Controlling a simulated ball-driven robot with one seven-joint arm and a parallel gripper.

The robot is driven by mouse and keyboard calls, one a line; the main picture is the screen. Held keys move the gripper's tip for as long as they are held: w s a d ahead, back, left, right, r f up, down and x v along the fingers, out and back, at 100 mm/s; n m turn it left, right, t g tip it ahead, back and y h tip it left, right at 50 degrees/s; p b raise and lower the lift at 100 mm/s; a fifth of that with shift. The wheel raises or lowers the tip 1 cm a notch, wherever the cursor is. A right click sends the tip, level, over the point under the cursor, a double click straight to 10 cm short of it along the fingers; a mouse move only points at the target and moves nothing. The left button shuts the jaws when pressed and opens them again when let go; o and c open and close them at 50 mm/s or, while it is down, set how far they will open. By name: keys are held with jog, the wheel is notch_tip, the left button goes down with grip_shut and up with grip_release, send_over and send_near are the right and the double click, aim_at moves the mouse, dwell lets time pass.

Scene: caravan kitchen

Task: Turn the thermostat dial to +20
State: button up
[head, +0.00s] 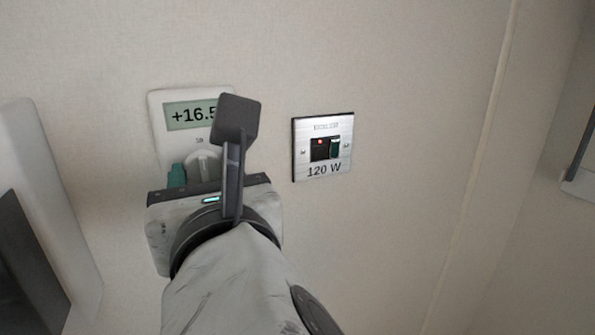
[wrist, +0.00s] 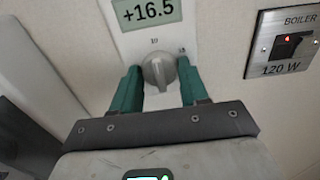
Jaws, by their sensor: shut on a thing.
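The thermostat (head: 157,103) is a pale panel on the wall, partly hidden behind my arm in the head view. Its display (wrist: 147,10) reads +16.5 in the wrist view. Below the display is a round grey dial (wrist: 158,72) with a raised grip, with small scale marks around it. My gripper (wrist: 159,80) has green fingers on the left and right of the dial and is shut on it. In the head view, the dial (head: 203,165) shows just above my gripper (head: 190,174), and the right finger is hidden.
A metal boiler switch plate (head: 323,147) marked 120 W, with a red light, is on the wall to the right of the thermostat. A white-framed dark panel (head: 40,220) stands at the left. The wall between the thermostat and the switch is bare.

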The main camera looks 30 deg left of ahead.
jog(key=shift+m, duration=0.5)
jog(key=m, duration=0.4)
jog(key=shift+m+p, duration=0.4)
jog(key=m+p, duration=0.1)
jog(key=m, duration=0.5)
jog(key=m+p, duration=0.1)
jog(key=m, duration=0.4)
jog(key=shift+m+p, duration=0.4)
jog(key=m+p, duration=0.1)
jog(key=m, duration=0.5)
jog(key=shift+f+p, duration=0.15)
jog(key=shift+p, duration=0.25)
jog(key=shift+m, duration=0.3)
jog(key=o, duration=1)
jog(key=shift+o, duration=0.2)
